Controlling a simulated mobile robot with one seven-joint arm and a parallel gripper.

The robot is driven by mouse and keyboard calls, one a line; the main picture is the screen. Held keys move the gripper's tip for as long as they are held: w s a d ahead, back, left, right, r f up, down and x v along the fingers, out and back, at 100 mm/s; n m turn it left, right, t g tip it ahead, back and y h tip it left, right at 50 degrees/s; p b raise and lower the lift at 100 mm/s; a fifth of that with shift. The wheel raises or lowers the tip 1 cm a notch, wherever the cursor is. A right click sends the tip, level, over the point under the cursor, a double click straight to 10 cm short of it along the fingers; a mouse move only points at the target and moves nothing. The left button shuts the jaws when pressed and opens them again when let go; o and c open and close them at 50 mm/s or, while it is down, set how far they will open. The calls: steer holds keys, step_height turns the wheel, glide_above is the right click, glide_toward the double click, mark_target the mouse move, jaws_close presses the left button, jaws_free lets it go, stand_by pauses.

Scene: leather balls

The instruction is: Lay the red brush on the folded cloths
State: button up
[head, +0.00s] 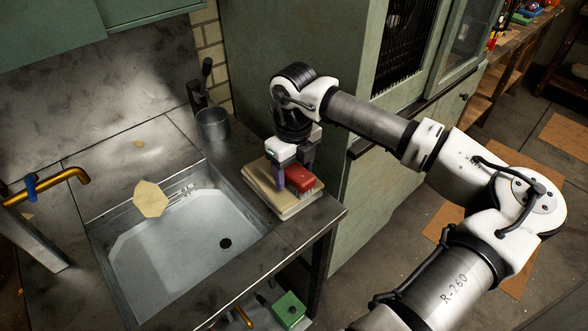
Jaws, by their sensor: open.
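The red brush (301,177) lies on the folded cloths (274,200), a pale beige stack on the metal counter right of the sink. Its bristles show below the red body, over the right part of the stack. My gripper (294,178) is directly above the stack, pointing down. Its fingers are open, with one in front of the brush's left end. Part of the brush is hidden by the fingers. I cannot tell whether the fingers touch the brush.
The sink (180,250) lies left of the cloths, with a pale yellowish piece (150,199) at its rim. A grey metal cup (213,124) stands behind the cloths. A green cabinet (345,190) rises close on the right. The counter's front edge is near the stack.

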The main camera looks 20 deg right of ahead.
mark_target(294, 168)
step_height(294, 168, up, 12)
steer(key=b, duration=0.2)
steer(key=shift+r, duration=0.15)
